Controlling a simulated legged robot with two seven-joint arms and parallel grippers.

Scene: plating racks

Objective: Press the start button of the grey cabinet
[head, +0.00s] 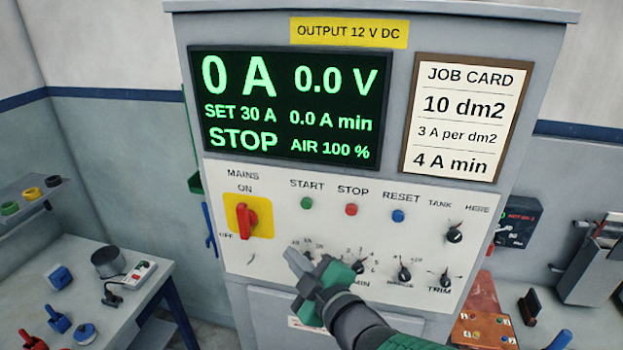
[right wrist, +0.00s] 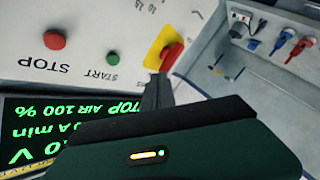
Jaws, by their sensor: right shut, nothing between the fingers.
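The grey cabinet (head: 260,20) stands in the middle of the head view. Its green start button (head: 307,203) sits on the white panel, left of the red stop button (head: 351,209) and the blue reset button (head: 398,215). The display reads 0 A, 0.0 V and STOP. My right gripper (head: 294,258) is shut and empty, in front of the panel below the start button. In the right wrist view, upside down, the start button (right wrist: 112,58) shows just left of the finger tips (right wrist: 157,82). I cannot see contact. My left gripper is not in view.
The red mains switch (head: 246,220) on its yellow plate is at ON, left of the buttons. Several black knobs line the lower panel, partly behind my gripper. A job card (head: 463,118) hangs at the upper right. A side table (head: 120,317) with small items stands at the left.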

